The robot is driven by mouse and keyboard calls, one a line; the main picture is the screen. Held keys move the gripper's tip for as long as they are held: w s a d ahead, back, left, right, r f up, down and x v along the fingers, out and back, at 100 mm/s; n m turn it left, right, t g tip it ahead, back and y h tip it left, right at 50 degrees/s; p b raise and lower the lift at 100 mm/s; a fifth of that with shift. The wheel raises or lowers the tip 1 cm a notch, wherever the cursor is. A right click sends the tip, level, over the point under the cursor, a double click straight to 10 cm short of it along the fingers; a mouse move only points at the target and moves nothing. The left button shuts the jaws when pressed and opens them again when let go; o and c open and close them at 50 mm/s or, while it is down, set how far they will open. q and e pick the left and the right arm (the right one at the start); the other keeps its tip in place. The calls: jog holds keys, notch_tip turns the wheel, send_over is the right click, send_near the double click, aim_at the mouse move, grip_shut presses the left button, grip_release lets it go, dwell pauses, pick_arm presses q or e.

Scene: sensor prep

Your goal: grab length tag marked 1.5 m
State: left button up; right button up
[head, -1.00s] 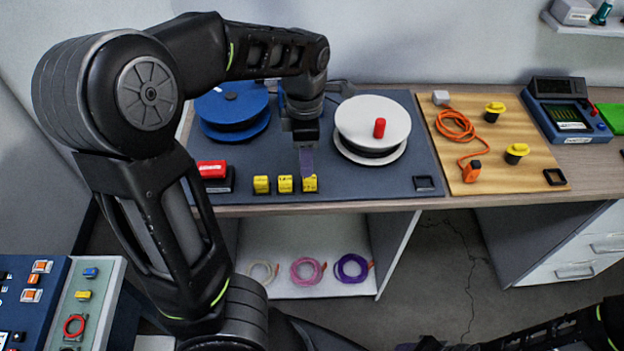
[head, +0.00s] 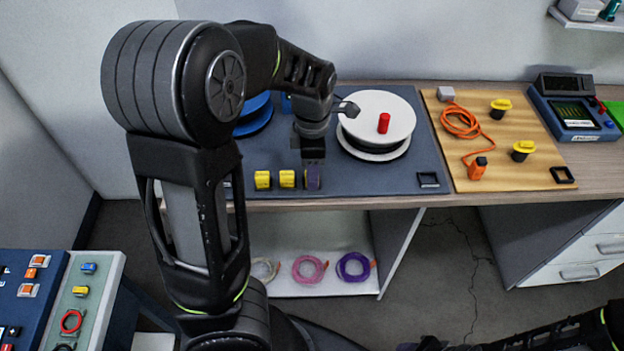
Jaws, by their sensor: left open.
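Two yellow length tags show on the dark mat, the left one (head: 263,180) and the middle one (head: 287,178). Their markings are too small to read, so I cannot tell which says 1.5 m. A third yellow tag to their right is now hidden behind my left gripper (head: 313,185). That gripper is open and points down at the third tag's place, close to the mat. I cannot tell whether its fingers are around the tag. My right arm (head: 550,334) crosses the bottom right corner; its gripper end is cut off or unclear.
A white reel (head: 380,113) with a red knob (head: 384,123) stands right of my left gripper. A blue reel (head: 256,116) is partly behind my arm. A black square frame (head: 428,179) lies on the mat (head: 400,185). Coloured cable coils (head: 309,269) lie on the shelf below.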

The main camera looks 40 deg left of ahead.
pick_arm(q)
jog(key=shift+f, duration=0.55)
jog(key=shift+c, duration=0.5)
grip_shut()
